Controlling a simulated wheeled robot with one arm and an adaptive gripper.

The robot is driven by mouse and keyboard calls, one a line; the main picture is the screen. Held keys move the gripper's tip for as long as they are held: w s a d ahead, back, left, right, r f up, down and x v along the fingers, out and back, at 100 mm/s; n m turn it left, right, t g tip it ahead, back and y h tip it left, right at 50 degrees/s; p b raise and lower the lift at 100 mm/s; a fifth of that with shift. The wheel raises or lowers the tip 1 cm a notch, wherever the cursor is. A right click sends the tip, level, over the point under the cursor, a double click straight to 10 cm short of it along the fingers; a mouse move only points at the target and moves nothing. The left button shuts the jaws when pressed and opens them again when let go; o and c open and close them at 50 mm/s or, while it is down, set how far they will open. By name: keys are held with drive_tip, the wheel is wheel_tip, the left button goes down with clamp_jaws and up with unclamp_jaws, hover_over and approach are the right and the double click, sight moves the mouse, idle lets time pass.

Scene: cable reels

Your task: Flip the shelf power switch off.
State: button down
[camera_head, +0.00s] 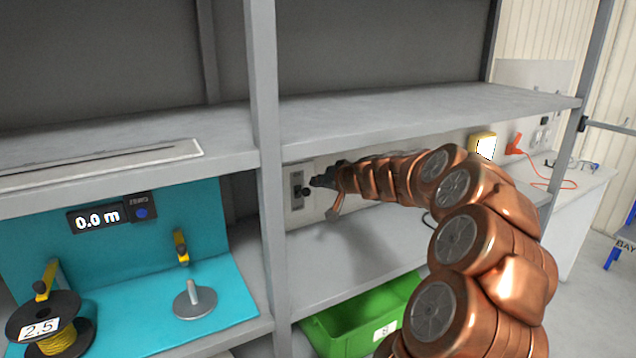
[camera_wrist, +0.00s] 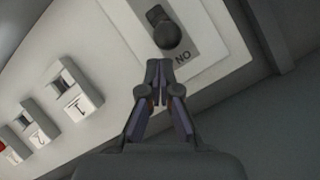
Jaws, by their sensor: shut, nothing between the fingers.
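The power switch (camera_head: 297,190) is a light plate with a dark lever on the panel at the back of the shelf bay, right of the grey upright. In the wrist view the switch's dark lever (camera_wrist: 167,34) sits on a pale plate with "ON" printed near its lower end. My gripper (camera_head: 314,183) reaches in from the right, with its tip close to the lever. In the wrist view my gripper (camera_wrist: 159,68) is shut and empty, its fingertips just below the lever at the "ON" end. I cannot tell whether they touch it.
Numbered white switches (camera_wrist: 75,95) line the panel at left in the wrist view. The grey upright (camera_head: 265,150) stands just left of the power switch. A shelf board (camera_head: 400,112) runs above my arm, and a green bin (camera_head: 365,325) sits below.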

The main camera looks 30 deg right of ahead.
drive_tip(key=a+b, duration=0.1)
drive_tip(key=b, duration=0.1)
drive_tip(key=shift+f+b, duration=0.3)
drive_tip(key=t+b, duration=0.1)
drive_tip(key=b, duration=0.3)
drive_tip(key=shift+s+f, duration=0.25)
drive_tip(key=shift+f, duration=0.1)
